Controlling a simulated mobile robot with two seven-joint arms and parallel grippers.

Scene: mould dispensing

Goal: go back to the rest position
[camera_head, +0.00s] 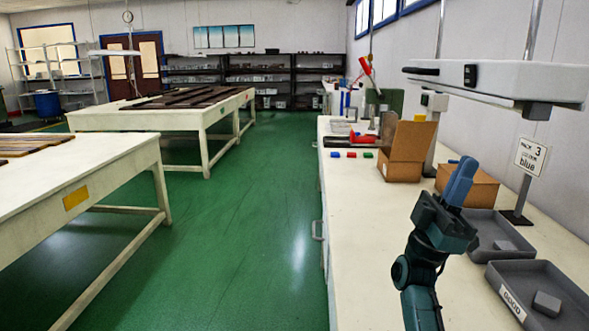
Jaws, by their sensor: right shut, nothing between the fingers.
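My right gripper (462,179) is raised over the right-hand bench (350,230), with its blue fingers closed together, pointing up and slightly right. Nothing shows between them. My right arm comes up from the bottom edge of the view. The gripper stands in front of the boxes and trays in the picture. My left gripper is not in view.
Two grey trays (520,312), each with a grey block, lie beside my right arm. A sign (530,157) reads "3" and "blue". Cardboard boxes (403,148) and small red, green and blue blocks (367,155) lie farther back. The green floor (250,230) is clear.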

